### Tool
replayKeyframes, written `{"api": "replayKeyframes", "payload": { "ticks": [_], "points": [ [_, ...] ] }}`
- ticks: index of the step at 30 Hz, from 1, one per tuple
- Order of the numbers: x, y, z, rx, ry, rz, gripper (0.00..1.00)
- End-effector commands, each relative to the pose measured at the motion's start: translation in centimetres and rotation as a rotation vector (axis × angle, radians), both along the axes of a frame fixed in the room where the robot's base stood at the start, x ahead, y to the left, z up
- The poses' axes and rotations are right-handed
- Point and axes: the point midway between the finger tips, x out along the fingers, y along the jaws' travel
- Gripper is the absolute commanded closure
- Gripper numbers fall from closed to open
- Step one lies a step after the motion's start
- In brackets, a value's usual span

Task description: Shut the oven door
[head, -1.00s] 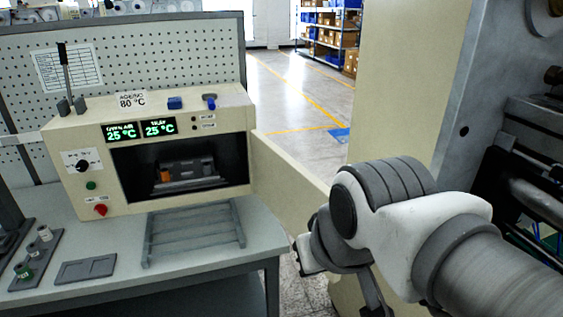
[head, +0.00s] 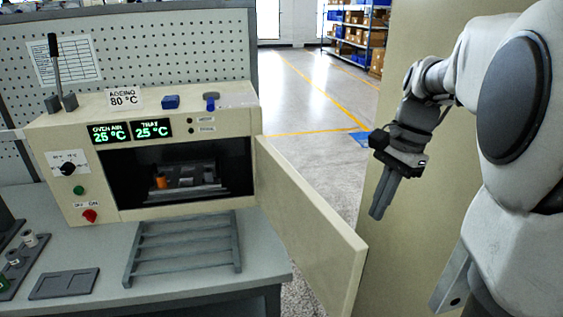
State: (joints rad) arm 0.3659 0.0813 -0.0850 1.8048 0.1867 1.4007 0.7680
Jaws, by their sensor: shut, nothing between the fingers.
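The oven (head: 100,160) is a cream box on the bench, its front opening facing me. Its cream door (head: 308,232) is hinged at the right side of the opening and stands wide open, swung out toward me and to the right. Inside the dark chamber is a grey tray (head: 190,182) with an orange piece on its left. My gripper (head: 379,214) is shut and empty, pointing down. In the picture it is to the right of the door's free edge, apart from it, and slightly above the door's middle. The fingertips are visible.
A grey slatted rack (head: 182,252) lies on the bench (head: 70,240) in front of the oven. A small flat tray (head: 64,284) and a holder with several small parts are at left. A tall cream panel (head: 435,190) stands behind my gripper.

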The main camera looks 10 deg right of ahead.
Motion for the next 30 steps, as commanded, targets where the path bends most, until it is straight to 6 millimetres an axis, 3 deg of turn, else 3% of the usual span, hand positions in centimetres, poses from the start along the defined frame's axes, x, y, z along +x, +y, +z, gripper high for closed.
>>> {"api": "replayKeyframes", "payload": {
  "ticks": [8,21,30],
  "points": [
    [0.3,-0.3,-1.8,0.016,0.029,-0.047,1.0],
    [-0.2,1.4,-8.9,0.014,0.028,-0.044,1.0],
    [-0.3,1.7,-10.1,0.013,0.025,-0.043,1.0]
  ]
}}
